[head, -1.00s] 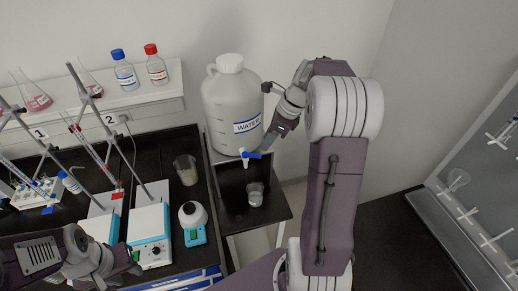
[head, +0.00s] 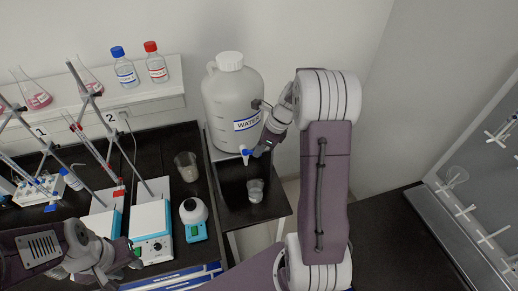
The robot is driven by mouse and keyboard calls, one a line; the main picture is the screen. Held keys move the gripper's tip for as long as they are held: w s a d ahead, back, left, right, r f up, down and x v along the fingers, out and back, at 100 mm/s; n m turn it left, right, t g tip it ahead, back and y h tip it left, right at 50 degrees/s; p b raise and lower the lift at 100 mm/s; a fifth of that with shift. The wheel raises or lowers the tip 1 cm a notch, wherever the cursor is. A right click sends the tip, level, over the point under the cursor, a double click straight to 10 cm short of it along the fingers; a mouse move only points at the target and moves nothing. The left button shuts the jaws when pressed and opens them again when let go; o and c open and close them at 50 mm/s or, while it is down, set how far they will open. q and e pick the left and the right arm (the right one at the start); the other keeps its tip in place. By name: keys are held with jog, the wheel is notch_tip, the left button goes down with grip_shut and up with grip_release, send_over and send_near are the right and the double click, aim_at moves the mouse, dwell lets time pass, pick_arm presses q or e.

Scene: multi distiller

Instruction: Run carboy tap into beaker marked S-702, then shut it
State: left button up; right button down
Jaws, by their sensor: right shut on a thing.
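The white carboy (head: 224,92) labelled WATER stands on a small dark stand by the wall. Its tap (head: 246,154), with a blue handle, sits low on its front. My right gripper (head: 257,152) is at the tap, shut on its blue handle as far as I can see; the fingers are small and partly hidden. A small clear beaker (head: 255,190) stands on the stand below the tap; I cannot read its marking or see a stream. My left gripper (head: 122,270) is at the lower left, away from the carboy; its jaws are unclear.
Another beaker (head: 187,167) stands on the bench left of the stand. Near it are a teal device with a white round top (head: 193,211) and a stirrer plate (head: 151,222). Burette stands crowd the left. A shelf holds bottles (head: 125,72) and flasks. A drying rack (head: 478,215) is at right.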

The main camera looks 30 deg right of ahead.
jog(key=shift+w+d+n+g+y+p, duration=0.2)
jog(key=shift+w+n+g+p, duration=0.15)
jog(key=shift+n+p, duration=0.6)
jog(key=shift+w+d+n+g+y+p, duration=0.2)
jog(key=shift+w+n+g+p, duration=0.15)
jog(key=shift+n+p, duration=0.55)
jog(key=shift+w+d+n+g+y+p, duration=0.1)
jog(key=shift+w+d+n+g+p, duration=0.2)
jog(key=shift+n+p, duration=0.65)
jog(key=shift+w+a, duration=0.1)
jog(key=c, duration=1.6)
grip_release()
jog(key=shift+o, duration=0.2)
